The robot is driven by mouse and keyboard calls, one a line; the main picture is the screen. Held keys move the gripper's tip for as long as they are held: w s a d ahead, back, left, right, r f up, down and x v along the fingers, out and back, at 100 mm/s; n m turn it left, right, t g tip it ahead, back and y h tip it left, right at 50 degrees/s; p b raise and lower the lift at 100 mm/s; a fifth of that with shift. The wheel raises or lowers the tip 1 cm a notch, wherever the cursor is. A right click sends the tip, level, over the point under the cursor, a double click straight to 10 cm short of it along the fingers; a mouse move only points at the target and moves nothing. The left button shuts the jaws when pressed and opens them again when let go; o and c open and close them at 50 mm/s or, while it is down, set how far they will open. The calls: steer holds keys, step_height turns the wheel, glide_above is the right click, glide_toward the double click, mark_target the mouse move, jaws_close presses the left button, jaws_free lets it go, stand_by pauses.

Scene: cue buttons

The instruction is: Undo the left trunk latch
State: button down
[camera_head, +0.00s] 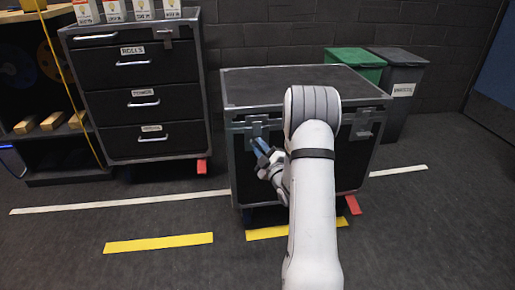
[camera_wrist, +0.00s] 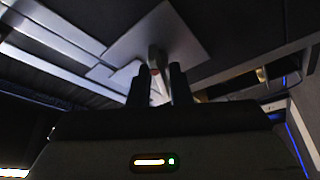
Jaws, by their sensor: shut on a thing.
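The trunk (camera_head: 250,85) is a black case with grey metal edges, standing on the floor in the middle of the head view. Its left latch (camera_head: 255,125) is a grey metal plate on the upper left of the front face. My gripper (camera_head: 261,147) is at this latch, just below its plate. In the wrist view the fingertips (camera_wrist: 162,78) are shut on the latch's small lever, in front of the latch plate (camera_wrist: 178,42). My arm hides the middle of the trunk's front. The right latch (camera_head: 364,132) shows to the right of my arm.
A black drawer cabinet (camera_head: 138,80) with small boxes on top stands at the left, beside a shelf (camera_head: 30,150). Green (camera_head: 355,62) and grey bins (camera_head: 403,90) stand behind the trunk at the right. The floor in front is clear, with white and yellow tape.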

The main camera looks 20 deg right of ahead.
steer(key=shift+d, duration=0.1)
stand_by(0.8)
steer(key=c, duration=1.6)
jaws_free()
steer(key=shift+f, duration=0.1)
steer(key=shift+o, duration=0.2)
steer(key=p+v, duration=0.2)
steer(key=v, duration=0.5)
steer(key=shift+s, duration=0.4)
